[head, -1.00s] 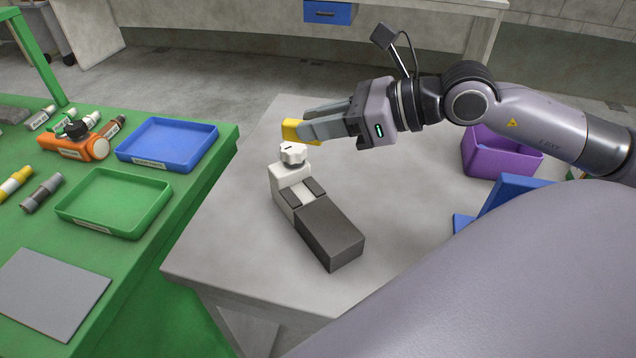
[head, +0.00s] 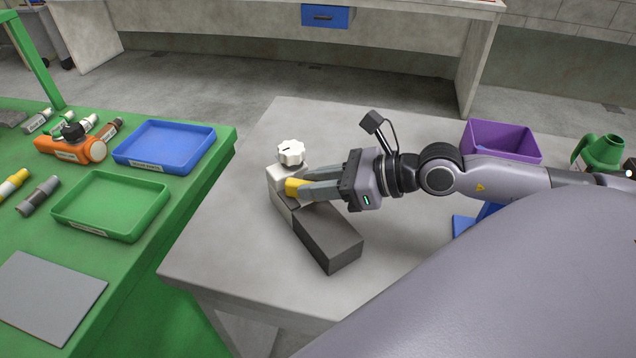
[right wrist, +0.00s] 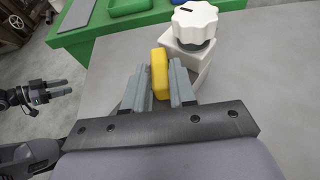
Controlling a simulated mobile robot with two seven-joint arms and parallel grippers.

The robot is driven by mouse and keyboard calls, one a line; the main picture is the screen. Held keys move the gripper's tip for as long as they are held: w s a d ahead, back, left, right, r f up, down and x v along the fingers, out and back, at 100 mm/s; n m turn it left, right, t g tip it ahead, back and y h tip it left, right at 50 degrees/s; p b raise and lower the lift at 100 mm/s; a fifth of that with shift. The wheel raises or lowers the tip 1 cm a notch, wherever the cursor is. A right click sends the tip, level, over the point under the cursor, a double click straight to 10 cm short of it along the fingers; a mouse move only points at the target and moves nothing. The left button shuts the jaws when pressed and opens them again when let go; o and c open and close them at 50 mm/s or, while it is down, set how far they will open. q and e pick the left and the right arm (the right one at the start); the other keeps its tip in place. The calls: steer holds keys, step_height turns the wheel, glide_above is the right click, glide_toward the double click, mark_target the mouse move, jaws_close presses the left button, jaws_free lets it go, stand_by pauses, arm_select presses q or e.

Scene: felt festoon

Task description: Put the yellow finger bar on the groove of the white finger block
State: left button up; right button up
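The white finger block (head: 280,181), with a white knob on top and a dark grey body, rests on the grey table. My right gripper (head: 303,189) is shut on the yellow finger bar (head: 293,188), low over the block just in front of the knob. The right wrist view shows the bar (right wrist: 160,73) between both fingers, beside the white block (right wrist: 188,58). The fingers hide the groove, so I cannot tell whether the bar touches it. My left gripper (right wrist: 62,91) shows only in the right wrist view, far from the block; its opening is unclear.
A purple bin (head: 502,140), a green watering-can-like object (head: 602,152) and a blue item (head: 465,225) are on the right. The green bench (head: 130,252) on the left carries a blue tray (head: 165,146) and a green tray (head: 110,204). The table's front left is clear.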

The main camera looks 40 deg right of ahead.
steer(key=o, duration=0.4)
steer(key=shift+f, duration=0.2)
steer(key=shift+c, duration=0.2)
steer(key=shift+s+d, duration=0.1)
steer(key=shift+v, duration=0.85)
steer(key=p+v, duration=0.2)
steer(key=v, duration=0.8)
steer(key=shift+r+p, duration=0.15)
steer(key=shift+p, duration=0.15)
